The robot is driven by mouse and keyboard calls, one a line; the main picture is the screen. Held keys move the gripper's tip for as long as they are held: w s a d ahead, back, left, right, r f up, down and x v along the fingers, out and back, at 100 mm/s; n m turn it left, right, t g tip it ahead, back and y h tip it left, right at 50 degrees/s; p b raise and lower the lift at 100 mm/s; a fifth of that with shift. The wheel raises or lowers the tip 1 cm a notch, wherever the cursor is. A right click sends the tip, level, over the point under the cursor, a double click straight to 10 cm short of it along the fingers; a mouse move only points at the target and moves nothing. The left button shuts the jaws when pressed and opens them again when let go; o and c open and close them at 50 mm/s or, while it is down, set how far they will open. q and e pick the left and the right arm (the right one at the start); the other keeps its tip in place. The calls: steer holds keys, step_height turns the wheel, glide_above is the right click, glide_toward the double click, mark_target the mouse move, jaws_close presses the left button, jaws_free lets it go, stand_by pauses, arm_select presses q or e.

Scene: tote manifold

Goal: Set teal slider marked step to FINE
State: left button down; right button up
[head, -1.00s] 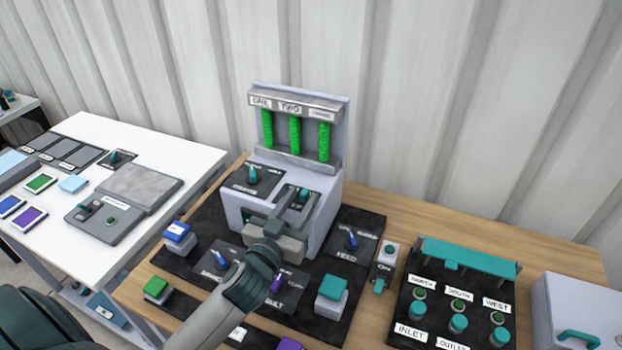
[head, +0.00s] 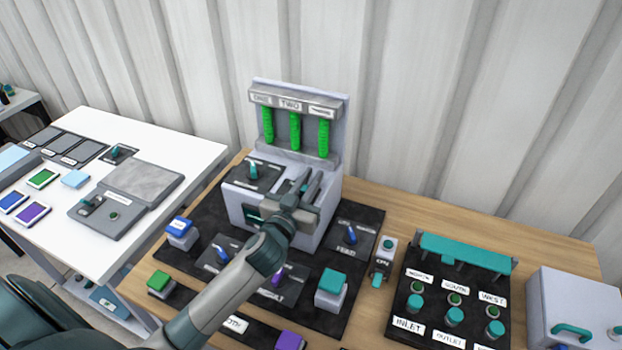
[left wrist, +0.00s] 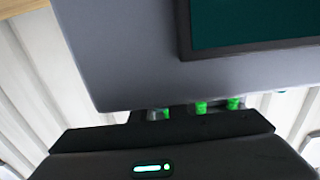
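The grey machine (head: 265,210) stands on the black board, with a sloped control top. The teal slider on the right half of that top is hidden behind my left gripper. My left gripper (head: 308,184) is over this slider panel, its two fingers side by side and pointing up the slope. A narrow gap shows between the fingers, but I cannot tell whether they hold the slider knob. The left wrist view shows the machine's grey face and a dark teal screen (left wrist: 255,22); the fingertips do not show there. My right gripper is out of view.
A teal lever (head: 253,170) sits left of the slider panel. Behind rises a gauge panel with three green columns (head: 295,132). A blue lever (head: 352,235) and teal button block (head: 332,288) are near my arm. A teal-railed valve board (head: 465,253) stands right.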

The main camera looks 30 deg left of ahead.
mark_target(293, 179)
arm_select(q)
steer(key=shift+s+a, duration=0.1)
steer(key=shift+a, duration=2.1)
steer(key=shift+d, duration=0.1)
steer(key=c, duration=1.8)
jaws_free()
steer(key=shift+o, duration=0.4)
steer(key=shift+a, duration=0.25)
steer(key=shift+s+d, duration=0.15)
steer(key=shift+s+f, duration=0.15)
steer(key=shift+s, duration=0.35)
steer(key=s+b, duration=0.4)
steer(key=s, duration=1.2)
steer(key=shift+d+b, duration=0.4)
